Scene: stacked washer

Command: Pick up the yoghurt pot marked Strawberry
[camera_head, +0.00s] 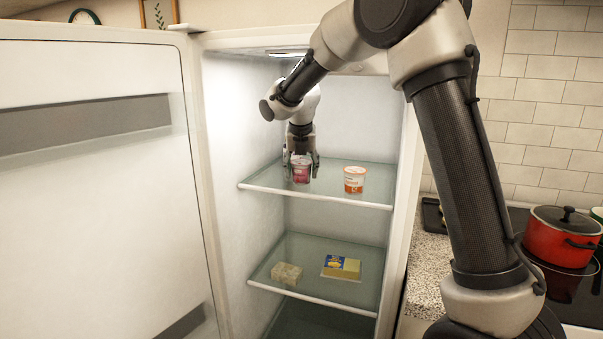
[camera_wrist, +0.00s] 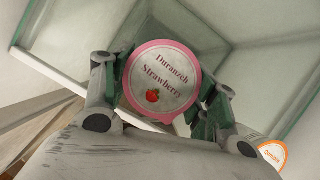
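The Strawberry yoghurt pot (camera_head: 301,171) is pink with a pale lid and stands upright on the upper fridge shelf, as far as I can tell. My gripper (camera_head: 301,172) points down over the pot, one finger on each side. In the wrist view the fingers (camera_wrist: 165,90) lie close against both sides of the lid. The lid hides the pot's sides there, so I cannot tell whether they press on it.
An orange-and-white pot (camera_head: 354,180) stands to the right on the same glass shelf (camera_head: 262,181); its lid (camera_wrist: 272,154) shows at the wrist view's lower right. The lower shelf holds a yellow-and-blue pack (camera_head: 341,267) and a pale block (camera_head: 286,274). The fridge door (camera_head: 95,220) is open.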

